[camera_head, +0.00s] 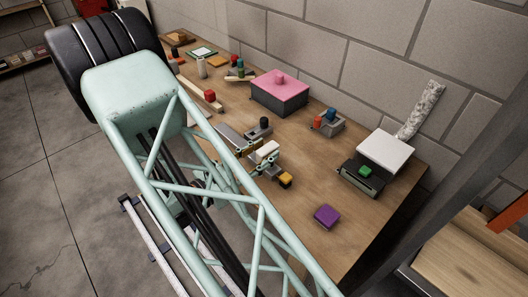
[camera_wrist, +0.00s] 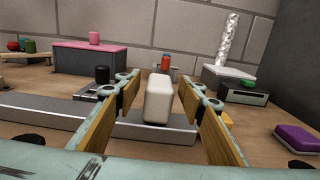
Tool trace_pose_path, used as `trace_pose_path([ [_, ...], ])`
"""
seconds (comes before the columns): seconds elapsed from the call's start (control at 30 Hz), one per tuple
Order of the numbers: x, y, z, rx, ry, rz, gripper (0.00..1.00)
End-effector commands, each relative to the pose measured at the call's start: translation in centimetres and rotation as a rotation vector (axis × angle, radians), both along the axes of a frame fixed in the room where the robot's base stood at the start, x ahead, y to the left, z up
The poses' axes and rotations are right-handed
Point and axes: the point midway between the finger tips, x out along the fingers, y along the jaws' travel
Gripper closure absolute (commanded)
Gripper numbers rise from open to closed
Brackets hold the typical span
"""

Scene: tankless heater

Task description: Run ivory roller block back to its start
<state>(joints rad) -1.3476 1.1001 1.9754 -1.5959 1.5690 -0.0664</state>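The ivory roller block (camera_wrist: 158,99) stands upright on a grey track (camera_wrist: 178,133), in the middle of the wrist view. In the head view the ivory block (camera_head: 264,149) is small and partly covered by my gripper (camera_head: 262,162). In the wrist view my gripper (camera_wrist: 166,101) is open, with one tan-padded finger on each side of the block. A gap shows between the block and each finger. The block looks a little beyond or level with the fingertips; the exact depth is hard to tell. The track's far side is hidden behind the block.
A black knob (camera_head: 264,122) on a grey base stands just behind. A pink-topped box (camera_head: 279,90), a grey block with red and blue pegs (camera_head: 328,121), and a white-lidded device with a green button (camera_head: 365,170) stand farther back. A purple block (camera_head: 326,215) lies right.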

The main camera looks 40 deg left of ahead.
Motion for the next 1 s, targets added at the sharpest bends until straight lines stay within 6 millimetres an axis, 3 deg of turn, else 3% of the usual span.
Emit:
trace_pose_path([
  [0.3, 0.06, 0.0, 0.02, 0.0, 0.0, 0.0, 0.64],
  [0.67, 0.05, 0.0, 0.02, 0.0, 0.0, 0.0, 0.96],
  [1.0, 0.88, 0.11, 0.02, 0.001, 0.0, -0.011, 0.97],
])
